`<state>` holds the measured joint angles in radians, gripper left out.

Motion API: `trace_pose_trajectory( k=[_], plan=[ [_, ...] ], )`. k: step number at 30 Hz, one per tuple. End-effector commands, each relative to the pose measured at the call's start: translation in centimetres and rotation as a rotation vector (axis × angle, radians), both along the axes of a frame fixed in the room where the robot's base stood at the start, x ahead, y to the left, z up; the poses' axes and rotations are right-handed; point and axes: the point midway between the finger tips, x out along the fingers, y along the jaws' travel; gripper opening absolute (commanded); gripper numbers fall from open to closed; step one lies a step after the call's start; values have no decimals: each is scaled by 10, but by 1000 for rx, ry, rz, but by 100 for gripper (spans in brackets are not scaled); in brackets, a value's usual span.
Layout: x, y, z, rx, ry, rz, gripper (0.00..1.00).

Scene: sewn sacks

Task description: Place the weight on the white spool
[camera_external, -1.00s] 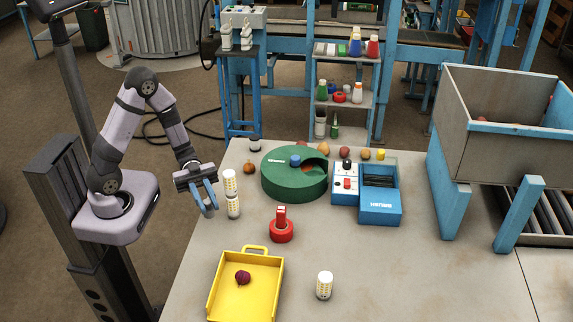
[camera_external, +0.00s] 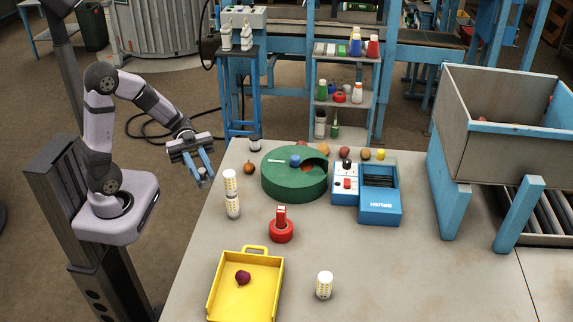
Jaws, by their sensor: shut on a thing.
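My gripper (camera_external: 204,174) is in the air off the left edge of the table, its blue fingers pointing down. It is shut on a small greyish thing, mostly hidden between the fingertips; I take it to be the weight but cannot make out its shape. Just right of and below the fingers, two white cylinders with yellowish markings stand at the table's left edge, an upper one (camera_external: 230,181) and a lower one (camera_external: 233,206), seemingly stacked or one behind the other. A similar white cylinder (camera_external: 325,285) stands upright at the front. Which is the white spool is unclear.
A green round container (camera_external: 295,182), a blue brush machine (camera_external: 379,205) and a red object with an upright handle (camera_external: 281,230) stand on the table. A yellow tray (camera_external: 262,288) holds a dark red ball (camera_external: 243,277). The right front of the table is clear.

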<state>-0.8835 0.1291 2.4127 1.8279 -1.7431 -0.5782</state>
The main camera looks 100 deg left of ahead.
Motion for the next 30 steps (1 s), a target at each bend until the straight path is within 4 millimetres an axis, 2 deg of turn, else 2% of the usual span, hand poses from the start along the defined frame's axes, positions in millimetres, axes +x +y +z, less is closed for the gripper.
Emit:
trace_pose_trajectory(
  k=[8, 11, 14, 18, 22, 26, 30],
  plan=[
    [38, 46, -4, -2, -1, 201, 0],
    [55, 72, -5, 0, -3, 304, 0],
    [72, 107, -6, -1, -2, 430, 0],
    [93, 170, -5, -1, -3, 647, 0],
    [101, 233, -3, -1, -2, 851, 0],
    [99, 297, 0, -1, -3, 1052, 0],
    [85, 363, 1, -2, -1, 1259, 0]
  ],
)
